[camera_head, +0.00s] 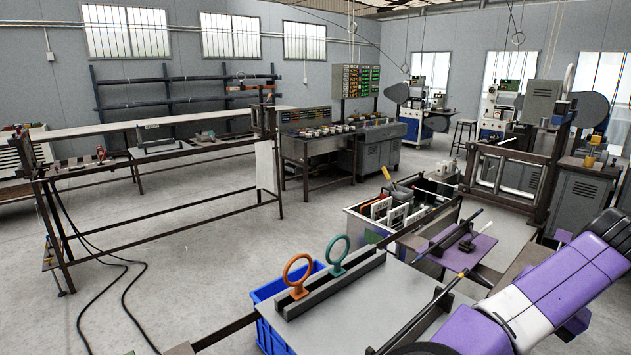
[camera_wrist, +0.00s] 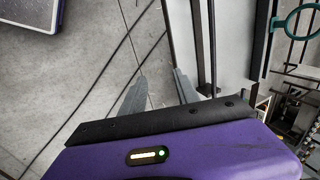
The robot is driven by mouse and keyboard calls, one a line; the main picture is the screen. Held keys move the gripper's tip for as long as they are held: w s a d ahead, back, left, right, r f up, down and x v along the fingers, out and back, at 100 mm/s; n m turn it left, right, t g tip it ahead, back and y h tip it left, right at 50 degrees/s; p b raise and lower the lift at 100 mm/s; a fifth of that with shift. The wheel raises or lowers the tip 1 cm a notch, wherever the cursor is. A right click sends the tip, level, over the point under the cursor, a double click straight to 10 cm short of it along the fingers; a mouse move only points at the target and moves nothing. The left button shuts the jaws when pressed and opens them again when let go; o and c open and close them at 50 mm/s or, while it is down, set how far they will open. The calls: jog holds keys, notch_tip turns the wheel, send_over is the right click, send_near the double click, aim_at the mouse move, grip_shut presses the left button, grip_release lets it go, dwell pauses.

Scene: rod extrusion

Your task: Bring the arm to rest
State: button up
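My gripper (camera_wrist: 160,77) shows in the wrist view, with its two grey fingers apart and nothing held between them. Bare concrete floor and thin dark lines show beyond the fingertips. My purple and white arm (camera_head: 575,280) reaches in from the right side of the head view. I cannot make out the fingers clearly in the head view.
An orange ring (camera_head: 298,276) and a teal ring (camera_head: 338,255) stand on a grey bench (camera_head: 375,310) in front. A blue crate (camera_head: 268,325) is at its left. A long rod table (camera_head: 150,165) stands at the left.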

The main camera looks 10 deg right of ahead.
jog(key=w+d+r+m+t+h, duration=0.1)
jog(key=d+r+t+h, duration=0.2)
jog(key=d, duration=0.5)
jog(key=w+d+r+m+h, duration=0.1)
jog(key=d+r+h, duration=0.2)
jog(key=d+h, duration=0.35)
jog(key=s+d+r+n+t+h, duration=0.2)
jog(key=s+d+r+t+h, duration=0.15)
jog(key=d+r+h, duration=0.35)
jog(key=s+a+f+n+t+y, duration=0.2)
jog(key=s+a+n+t+y, duration=0.15)
jog(key=a, duration=0.55)
jog(key=s+a+f+n+t+y, duration=0.25)
jog(key=a+n+t, duration=0.2)
jog(key=a, duration=0.45)
jog(key=s+a+f+n+t+y, duration=0.25)
jog(key=a+n+y, duration=0.2)
jog(key=a, duration=0.45)
jog(key=s+a+f+g+y, duration=0.1)
jog(key=s+a+f, duration=0.3)
jog(key=s, duration=0.5)
jog(key=s+a+f+m+g+y, duration=0.1)
jog(key=s+a+f+g, duration=0.1)
jog(key=s+a+f, duration=0.3)
jog(key=s+a+f+g+y, duration=0.1)
jog(key=s+a+f, duration=0.3)
jog(key=s, duration=0.9)
jog(key=shift+s+a+f+g+y, duration=0.2)
jog(key=shift+a+g+y, duration=0.3)
jog(key=shift+g, duration=0.3)
